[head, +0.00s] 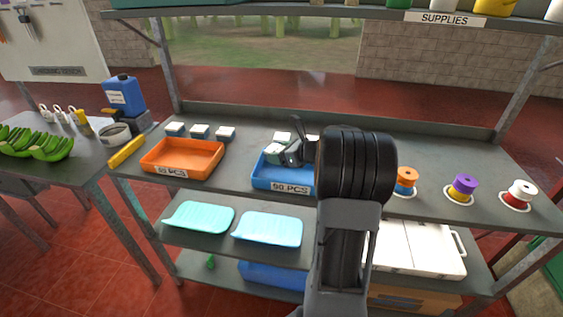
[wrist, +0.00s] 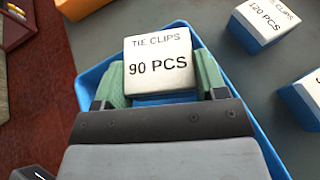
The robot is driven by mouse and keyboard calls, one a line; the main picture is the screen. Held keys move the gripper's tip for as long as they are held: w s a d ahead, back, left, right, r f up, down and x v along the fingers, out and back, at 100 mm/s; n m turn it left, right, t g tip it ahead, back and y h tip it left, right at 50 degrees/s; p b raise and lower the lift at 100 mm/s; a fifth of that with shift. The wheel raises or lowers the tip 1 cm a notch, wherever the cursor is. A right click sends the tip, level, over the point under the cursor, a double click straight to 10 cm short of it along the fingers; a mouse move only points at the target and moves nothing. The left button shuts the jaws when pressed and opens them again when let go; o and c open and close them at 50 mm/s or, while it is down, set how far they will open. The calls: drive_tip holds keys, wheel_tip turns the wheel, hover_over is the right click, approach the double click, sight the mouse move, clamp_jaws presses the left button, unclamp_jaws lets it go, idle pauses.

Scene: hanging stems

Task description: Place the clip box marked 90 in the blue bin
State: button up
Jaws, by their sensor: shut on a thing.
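The clip box marked 90 PCS (wrist: 160,64) has a white top reading TIE CLIPS. It sits between the green finger pads of my gripper (wrist: 161,78) in the wrist view, and the gripper is shut on it. The blue bin (wrist: 92,75) lies beneath and around the box in that view. In the head view, my gripper (head: 287,153) is over the blue bin (head: 268,183), whose front label is partly covered by my arm. Whether the box touches the bin floor cannot be told.
An orange bin (head: 182,170) stands left of the blue one, with several white-topped boxes (head: 200,131) behind it. A box marked 120 PCS (wrist: 264,20) is beside the blue bin. Spools (head: 463,187) stand at right. An overhead SUPPLIES shelf (head: 390,13) crosses the top.

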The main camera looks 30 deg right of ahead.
sight(281, 168)
drive_tip(key=shift+w+d+f, duration=0.1)
drive_tip(key=shift+d+f, duration=0.1)
drive_tip(key=shift+f, duration=0.45)
drive_tip(key=shift+d+f, duration=0.15)
drive_tip(key=shift+f, duration=1.05)
drive_tip(key=shift+f+b, duration=0.2)
drive_tip(key=shift+b, duration=0.15)
drive_tip(key=o, duration=0.6)
drive_tip(key=shift+o, duration=0.2)
